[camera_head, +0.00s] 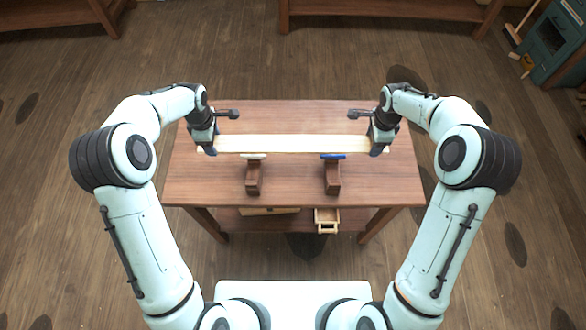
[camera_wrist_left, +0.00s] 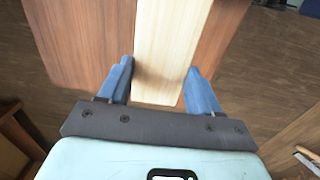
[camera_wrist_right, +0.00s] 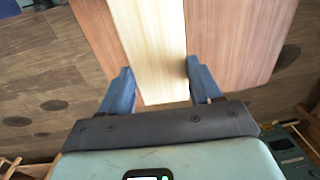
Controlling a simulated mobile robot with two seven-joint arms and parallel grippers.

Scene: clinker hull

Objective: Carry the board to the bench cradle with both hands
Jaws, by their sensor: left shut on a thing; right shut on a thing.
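The board (camera_head: 290,143) is a long pale plank lying crosswise over the bench (camera_head: 290,115). My left gripper (camera_head: 208,150) is shut on its left end; the left wrist view shows the blue fingers at both sides of the board (camera_wrist_left: 168,50). My right gripper (camera_head: 378,150) is shut on its right end, and the right wrist view shows the board (camera_wrist_right: 152,50) between the fingers. The bench cradle is two dark brown supports, one with a white top (camera_head: 253,180) and one with a blue top (camera_head: 332,180). They stand just nearer to me than the board. The board's exact height is hard to tell.
The bench's near part is bare around the supports. Under it is a shelf with a small pale wooden box (camera_head: 327,222). A teal cabinet (camera_head: 552,42) stands far right, and other wooden benches (camera_head: 390,12) are at the back.

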